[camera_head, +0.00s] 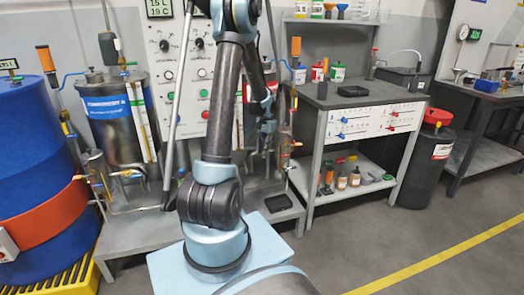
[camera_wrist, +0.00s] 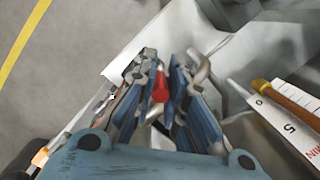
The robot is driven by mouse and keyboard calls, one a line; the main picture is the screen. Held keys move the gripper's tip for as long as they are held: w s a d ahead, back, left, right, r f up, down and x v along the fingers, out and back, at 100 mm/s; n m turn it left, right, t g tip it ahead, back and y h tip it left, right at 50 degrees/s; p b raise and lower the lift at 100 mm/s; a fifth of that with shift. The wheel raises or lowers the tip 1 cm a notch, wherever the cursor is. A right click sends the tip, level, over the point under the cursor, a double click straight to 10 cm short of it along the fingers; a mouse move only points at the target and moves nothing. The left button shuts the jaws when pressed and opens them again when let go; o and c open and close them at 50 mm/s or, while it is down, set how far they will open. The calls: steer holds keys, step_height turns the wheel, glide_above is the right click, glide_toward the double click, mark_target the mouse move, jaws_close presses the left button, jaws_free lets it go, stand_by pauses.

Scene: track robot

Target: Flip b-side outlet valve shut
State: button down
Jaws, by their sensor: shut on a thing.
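In the wrist view my gripper (camera_wrist: 170,72) has its two blue and grey fingers on either side of a red valve handle (camera_wrist: 160,87), closed on it. Bent metal pipe (camera_wrist: 201,68) runs just right of the handle, close to the right finger. The valve body under the handle is mostly hidden by the fingers.
In the head view a labelled component A tank (camera_head: 106,118) is left, and a grey workbench (camera_head: 350,97) is right. Open floor (camera_head: 410,240) lies front right.

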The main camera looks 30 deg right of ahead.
steer(key=shift+w+d, duration=0.1)
steer(key=c, duration=1.9)
jaws_free()
step_height(320, 180, up, 12)
steer(key=d, duration=0.1)
steer(key=shift+w+d, duration=0.25)
